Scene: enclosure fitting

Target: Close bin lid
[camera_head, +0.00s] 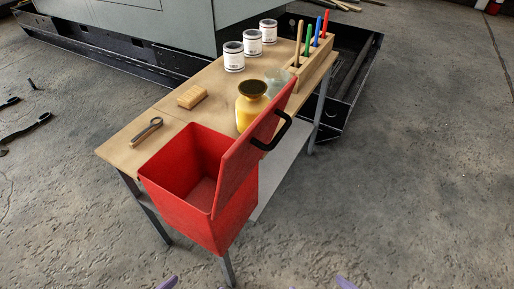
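The red bin (190,212) stands at the near end of the workbench, and its empty inside shows. Its red lid (237,168) is open, raised steeply along the bin's right side and leaning to the right. A black handle (274,138) sticks out from the lid's right face. Only purple tips of my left gripper (168,284) and my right gripper (345,283) show at the bottom edge. Both are apart from the bin and lid. The rest of each gripper is out of frame, so I cannot tell their opening.
On the wooden workbench (160,112) are a wrench (146,131), a wooden block or brush (192,96), a yellow jar (251,108), a clear item (276,80), several white cans (252,42) and a wooden rack (315,62) of coloured tools. The concrete floor at right is clear.

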